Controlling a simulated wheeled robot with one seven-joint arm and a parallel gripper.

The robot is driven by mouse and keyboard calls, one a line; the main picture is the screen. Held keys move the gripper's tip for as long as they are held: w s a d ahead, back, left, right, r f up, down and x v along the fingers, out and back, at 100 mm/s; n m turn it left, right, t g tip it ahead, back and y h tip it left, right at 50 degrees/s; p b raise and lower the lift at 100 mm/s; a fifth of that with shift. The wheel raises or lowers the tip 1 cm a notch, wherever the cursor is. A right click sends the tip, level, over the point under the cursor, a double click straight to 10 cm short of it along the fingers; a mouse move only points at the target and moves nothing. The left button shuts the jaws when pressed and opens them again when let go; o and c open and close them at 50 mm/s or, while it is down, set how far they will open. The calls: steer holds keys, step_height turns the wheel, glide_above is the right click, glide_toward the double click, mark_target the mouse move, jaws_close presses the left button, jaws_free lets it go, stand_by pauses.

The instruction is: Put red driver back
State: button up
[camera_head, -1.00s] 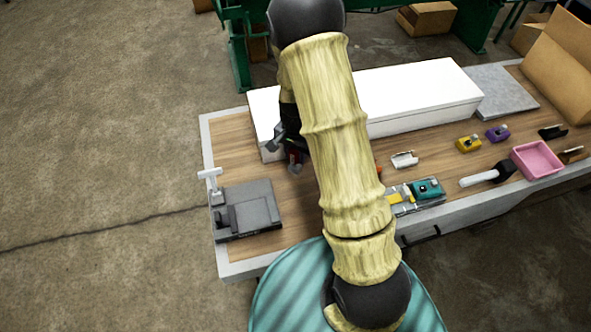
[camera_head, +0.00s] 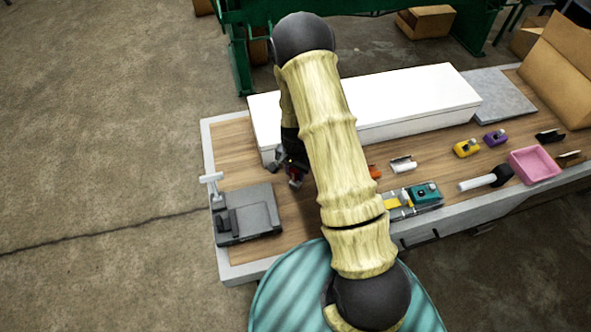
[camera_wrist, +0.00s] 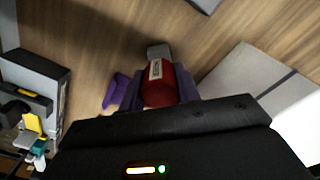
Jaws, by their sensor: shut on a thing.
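The red driver (camera_wrist: 160,84) is between the fingers of my gripper (camera_wrist: 160,92) in the wrist view, with a pale label on its red body and a grey end pointing away. My gripper is shut on it. In the head view my gripper (camera_head: 289,163) hangs over the left part of the wooden bench, between the white box and the dark grey block. A bit of the driver's red (camera_head: 296,183) shows below it there. The driver appears held above the wood; the exact gap cannot be told. My arm covers part of the bench.
The dark grey block (camera_head: 252,218) stands at the bench's left end. The long white box (camera_head: 420,100) lies along the back. A tray with yellow and teal things (camera_head: 425,193), a white clip (camera_head: 403,164), a mallet (camera_head: 480,183) and a pink bin (camera_head: 530,167) stand to the right.

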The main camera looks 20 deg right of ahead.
steer(key=shift+f, duration=0.1)
steer(key=o, duration=1)
steer(key=shift+c, duration=0.2)
step_height(320, 180, up, 12)
steer(key=b, duration=0.2)
steer(key=shift+b, duration=0.4)
